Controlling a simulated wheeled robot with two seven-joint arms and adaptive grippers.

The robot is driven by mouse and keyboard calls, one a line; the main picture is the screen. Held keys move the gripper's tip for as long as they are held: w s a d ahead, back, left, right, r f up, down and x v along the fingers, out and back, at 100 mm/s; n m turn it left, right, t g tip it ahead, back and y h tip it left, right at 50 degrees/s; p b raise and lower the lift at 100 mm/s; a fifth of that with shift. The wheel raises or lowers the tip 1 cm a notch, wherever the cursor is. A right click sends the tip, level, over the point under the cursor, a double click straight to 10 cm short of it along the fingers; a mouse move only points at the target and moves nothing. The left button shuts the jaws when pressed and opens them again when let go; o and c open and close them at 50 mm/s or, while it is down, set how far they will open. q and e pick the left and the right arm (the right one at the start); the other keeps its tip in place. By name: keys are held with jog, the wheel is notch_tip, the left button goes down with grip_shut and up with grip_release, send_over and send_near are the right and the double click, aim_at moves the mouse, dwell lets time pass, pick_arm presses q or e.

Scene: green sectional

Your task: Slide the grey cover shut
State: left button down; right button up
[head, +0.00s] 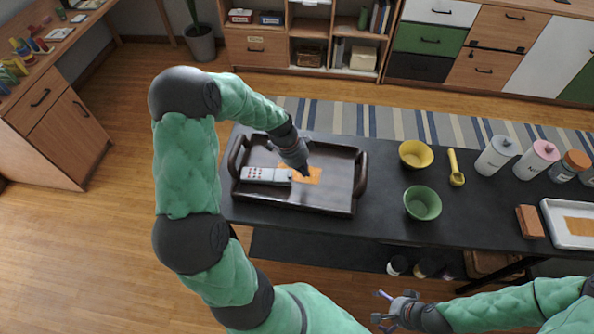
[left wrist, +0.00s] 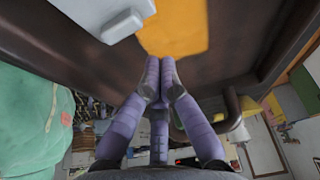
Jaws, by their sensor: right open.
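A pale grey-white box (head: 262,175) with rows of reddish marks lies in the left part of a dark brown tray (head: 325,207). The grey cover (head: 283,178) seems to be the plainer part at its right end; how far it is open is too small to tell. In the left wrist view a light grey piece with a raised tab (left wrist: 122,26) shows at the top. My left gripper (head: 305,174) is over the tray, just right of the box and apart from it. Its fingertips (left wrist: 160,78) are together with nothing between them. My right gripper (head: 383,306) is open and empty, low in front of the table.
An orange patch (head: 313,175) lies on the tray floor. Right of the tray on the dark table (head: 380,212) are a yellow bowl (head: 416,154), a green bowl (head: 422,203), a yellow scoop (head: 456,168) and several canisters. The tray's raised rim and handles surround the box.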

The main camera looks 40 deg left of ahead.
pick_arm(q)
jog(key=p+v, duration=0.3)
jog(key=v, duration=0.6)
jog(key=shift+d+r, duration=0.2)
jog(key=shift+r, duration=0.3)
jog(key=shift+w, duration=0.1)
